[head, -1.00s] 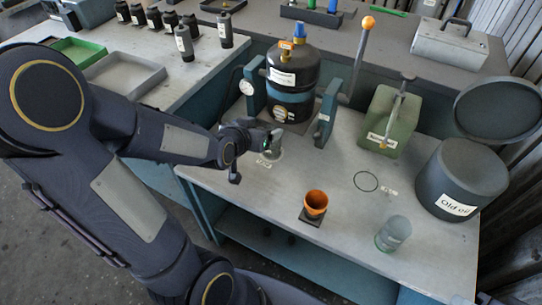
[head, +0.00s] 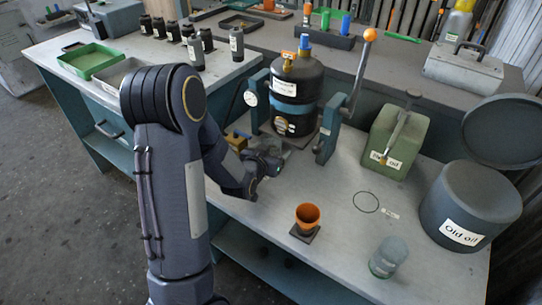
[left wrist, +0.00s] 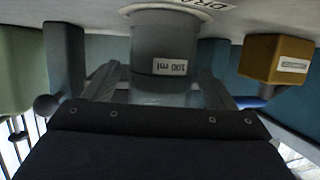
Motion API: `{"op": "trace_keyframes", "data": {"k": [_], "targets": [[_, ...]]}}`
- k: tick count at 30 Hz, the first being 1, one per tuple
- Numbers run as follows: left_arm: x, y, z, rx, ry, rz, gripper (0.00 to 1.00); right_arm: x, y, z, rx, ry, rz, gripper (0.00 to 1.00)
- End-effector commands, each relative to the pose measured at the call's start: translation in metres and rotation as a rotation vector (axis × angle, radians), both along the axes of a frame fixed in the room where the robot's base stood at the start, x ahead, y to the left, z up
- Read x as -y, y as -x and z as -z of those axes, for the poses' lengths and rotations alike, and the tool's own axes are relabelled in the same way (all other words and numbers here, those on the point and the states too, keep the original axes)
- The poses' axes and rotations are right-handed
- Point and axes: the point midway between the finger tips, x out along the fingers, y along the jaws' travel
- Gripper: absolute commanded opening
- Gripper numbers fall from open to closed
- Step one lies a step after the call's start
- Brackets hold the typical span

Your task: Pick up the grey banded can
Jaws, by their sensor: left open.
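A grey can (left wrist: 170,40) with a "100 ml" label shows in the left wrist view, which sees the bench upside down. It stands by a "DRA…" marking, the rest of which is hidden. My left gripper (left wrist: 160,82) is open, with one finger on each side of this can; I cannot tell whether they touch it. In the head view my left gripper (head: 268,163) is low over the bench, in front of the black tank, and mostly hides the can. A second greyish jar (head: 388,256) with a green base stands at the bench's front right. My right gripper is not in view.
An orange cup (head: 307,216) stands on a dark pad. The black tank (head: 297,90) in its blue stand is just behind the gripper. A yellow block (left wrist: 275,58) is beside the can. A green canister (head: 397,145) and "Old oil" drum (head: 470,205) stand right.

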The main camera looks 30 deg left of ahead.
Motion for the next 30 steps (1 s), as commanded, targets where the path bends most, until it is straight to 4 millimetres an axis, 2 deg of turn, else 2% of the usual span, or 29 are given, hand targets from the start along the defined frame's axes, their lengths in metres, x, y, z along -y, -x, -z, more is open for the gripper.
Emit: {"op": "trace_keyframes", "data": {"k": [5,6,15,18,25,30], "targets": [[0.000,0.000,0.000,-0.001,0.001,0.000,0.78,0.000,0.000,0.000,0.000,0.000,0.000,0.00],[0.000,0.000,0.000,-0.001,0.001,0.000,0.76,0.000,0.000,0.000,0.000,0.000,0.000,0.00],[0.000,0.000,0.000,-0.001,0.001,0.000,0.36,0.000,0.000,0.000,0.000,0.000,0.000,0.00],[0.000,0.000,0.000,0.000,0.001,0.000,0.26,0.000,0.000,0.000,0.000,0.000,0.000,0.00],[0.000,0.000,-0.001,0.001,0.001,0.000,0.26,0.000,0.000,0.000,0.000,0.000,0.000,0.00],[0.000,0.000,-0.012,0.002,0.001,0.001,0.26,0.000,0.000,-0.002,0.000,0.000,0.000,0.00]]}}
